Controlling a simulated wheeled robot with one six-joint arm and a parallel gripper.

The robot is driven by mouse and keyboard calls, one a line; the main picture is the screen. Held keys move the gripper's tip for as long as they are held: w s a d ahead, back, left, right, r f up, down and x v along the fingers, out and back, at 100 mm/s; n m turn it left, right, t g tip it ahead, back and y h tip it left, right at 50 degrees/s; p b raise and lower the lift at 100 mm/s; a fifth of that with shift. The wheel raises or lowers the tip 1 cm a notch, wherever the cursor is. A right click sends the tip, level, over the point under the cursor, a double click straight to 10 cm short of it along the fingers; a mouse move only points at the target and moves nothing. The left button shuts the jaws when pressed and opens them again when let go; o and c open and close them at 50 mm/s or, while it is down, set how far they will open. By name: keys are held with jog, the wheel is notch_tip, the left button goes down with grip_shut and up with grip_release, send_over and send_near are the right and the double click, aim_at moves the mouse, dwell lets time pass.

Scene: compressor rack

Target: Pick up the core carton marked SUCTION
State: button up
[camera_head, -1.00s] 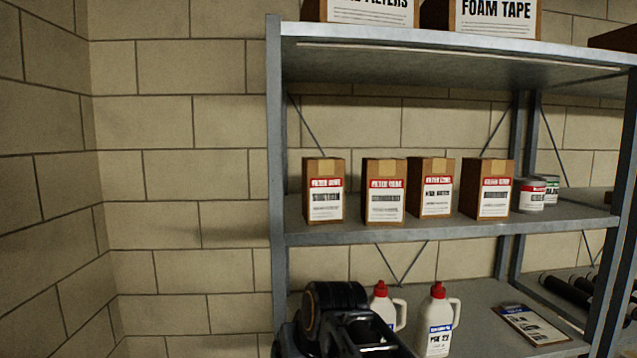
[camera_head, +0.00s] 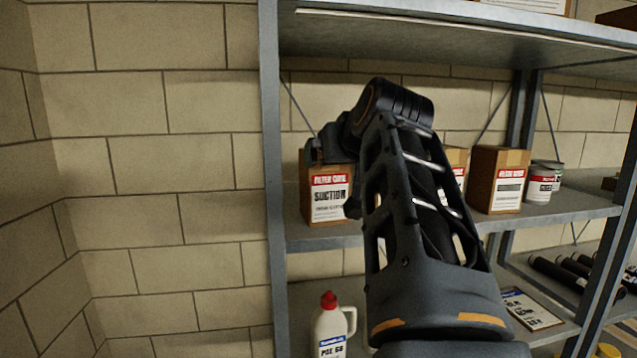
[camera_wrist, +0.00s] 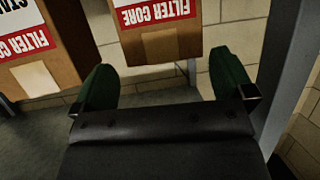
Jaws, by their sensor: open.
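The brown carton marked SUCTION (camera_head: 326,207), with a red and white FILTER CORE label, stands upright at the left end of the middle shelf. My gripper (camera_head: 332,160) is at its top, partly covering its upper edge. In the wrist view the picture is inverted, and a FILTER CORE carton (camera_wrist: 160,43) shows in the gap ahead of my open green fingers (camera_wrist: 163,68). Its name is out of frame. I cannot tell whether the fingers overlap its sides. Nothing is held.
A neighbouring FILTER CORE carton (camera_wrist: 45,55) is close beside one finger. The shelf post (camera_head: 271,150) stands left of the SUCTION carton. Another carton (camera_head: 497,180) and cans (camera_head: 541,182) sit further right. The upper shelf (camera_head: 450,35) is overhead. A white bottle (camera_head: 330,325) is below.

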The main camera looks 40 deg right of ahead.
aim_at(324, 185)
jog(key=p+x, duration=0.1)
jog(key=x, duration=0.6)
jog(key=shift+p, duration=0.4)
jog(key=shift+w+a, duration=0.1)
jog(key=shift+w, duration=0.05)
jog(key=shift+r, duration=0.1)
jog(key=c, duration=1.3)
